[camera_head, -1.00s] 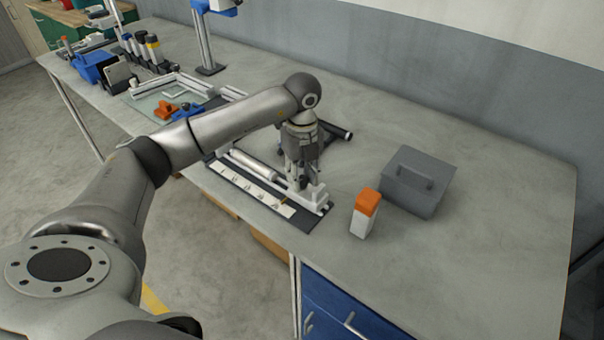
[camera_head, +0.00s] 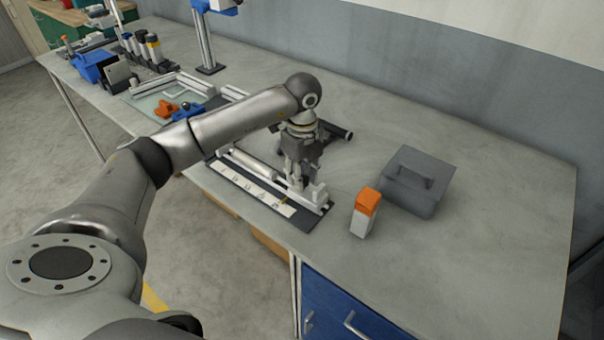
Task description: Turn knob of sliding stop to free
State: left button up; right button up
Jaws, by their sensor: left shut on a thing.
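My left gripper (camera_head: 297,184) points down over the right part of the device, just left of the white block. It is shut on a small part there, taken to be the stop's knob. The fingers hide the knob, so its setting cannot be read. My right gripper is not in view.
An orange-capped white bottle (camera_head: 366,212) and a grey lidded box (camera_head: 417,181) stand right of the device. Behind the wrist is a dark stand (camera_head: 343,133). Orange and blue parts (camera_head: 167,109) lie further left.

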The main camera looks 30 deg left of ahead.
pick_arm(q)
jog(key=o, duration=1)
notch_tip(320, 180, up, 12)
jog(key=shift+r, duration=0.1)
